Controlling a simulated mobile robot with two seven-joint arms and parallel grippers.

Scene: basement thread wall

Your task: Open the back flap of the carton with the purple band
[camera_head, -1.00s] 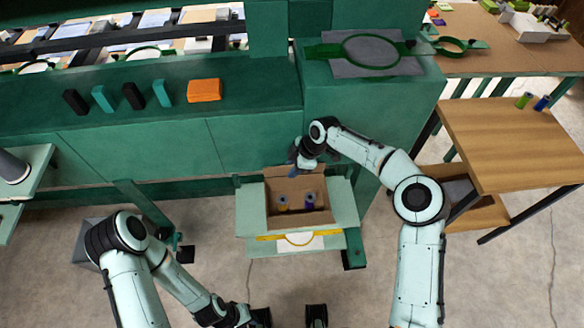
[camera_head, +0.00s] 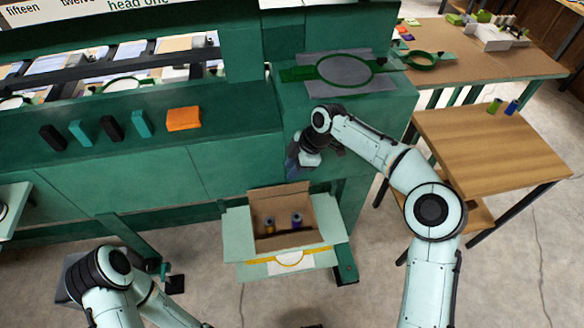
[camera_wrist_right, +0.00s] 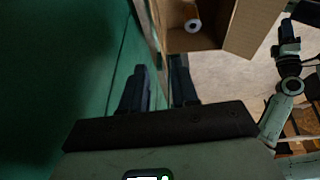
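My right gripper (camera_head: 294,168) is above and behind that flap, by the green cabinet. In the right wrist view its fingers (camera_wrist_right: 158,85) are apart, with a thin brown panel edge showing between or beyond them.
The green cabinet (camera_head: 160,175) is close behind the carton and the right gripper. A grey plate with a green hoop (camera_head: 345,71) lies on top. A wooden table (camera_head: 490,150) stands to the right.

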